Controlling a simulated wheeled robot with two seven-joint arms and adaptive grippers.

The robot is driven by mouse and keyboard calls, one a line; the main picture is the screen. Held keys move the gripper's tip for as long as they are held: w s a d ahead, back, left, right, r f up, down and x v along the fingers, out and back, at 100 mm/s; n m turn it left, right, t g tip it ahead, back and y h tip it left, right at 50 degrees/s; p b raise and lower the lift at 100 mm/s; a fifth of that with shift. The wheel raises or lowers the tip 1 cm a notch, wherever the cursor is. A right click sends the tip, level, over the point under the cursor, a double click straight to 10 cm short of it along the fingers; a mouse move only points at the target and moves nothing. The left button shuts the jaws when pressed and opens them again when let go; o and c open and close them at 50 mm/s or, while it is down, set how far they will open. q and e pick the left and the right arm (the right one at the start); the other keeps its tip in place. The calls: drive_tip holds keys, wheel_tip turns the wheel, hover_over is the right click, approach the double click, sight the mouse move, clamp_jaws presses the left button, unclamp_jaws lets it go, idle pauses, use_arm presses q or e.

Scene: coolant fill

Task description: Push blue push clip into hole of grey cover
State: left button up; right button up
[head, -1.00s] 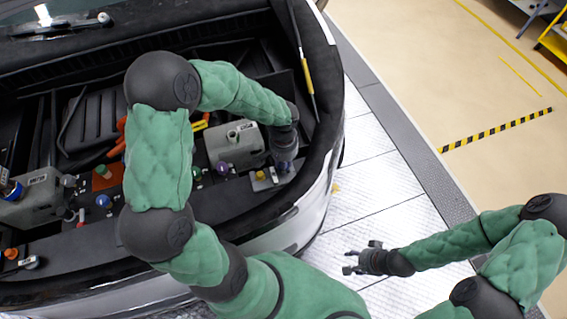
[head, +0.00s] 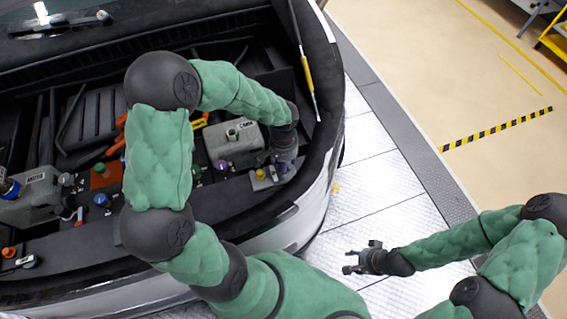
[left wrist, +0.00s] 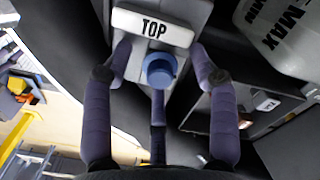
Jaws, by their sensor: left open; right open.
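The blue push clip (left wrist: 160,68) is a round blue cap in the left wrist view, on or just above a grey piece (left wrist: 136,68) that looks like the grey cover. A white TOP label (left wrist: 154,27) sits beside it. Whether the clip sits in a hole is hidden. My left gripper (left wrist: 160,54) is open, with its fingers around and beside the clip. In the head view this gripper (head: 284,158) reaches down at the right front of the engine bay and hides the clip. My right gripper (head: 359,258) is open and empty over the pale floor.
A grey tank (head: 232,143) stands just left of my left gripper, and its MAX marking shows in the left wrist view (left wrist: 288,25). A yellow cap (head: 260,174) and a purple cap (head: 221,166) are close by. The curved car front (head: 322,185) borders the bay.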

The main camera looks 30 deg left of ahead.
use_arm(q)
wheel_tip(320, 180, up, 12)
drive_tip(key=shift+w, duration=0.15)
idle(0.3)
drive_tip(key=shift+f, duration=0.2)
drive_tip(key=c, duration=0.7)
drive_tip(key=shift+f+n+p, duration=0.25)
drive_tip(key=shift+n+p, duration=0.05)
drive_tip(key=shift+p, duration=0.1)
drive_tip(key=c, duration=0.4)
drive_tip(key=shift+s+f+n+p, duration=0.2)
drive_tip(key=shift+f+n+p, duration=0.2)
drive_tip(key=shift+f+n, duration=0.45)
clamp_jaws()
drive_tip(key=shift+f+b, duration=2.3)
drive_tip(key=shift+f, duration=0.9)
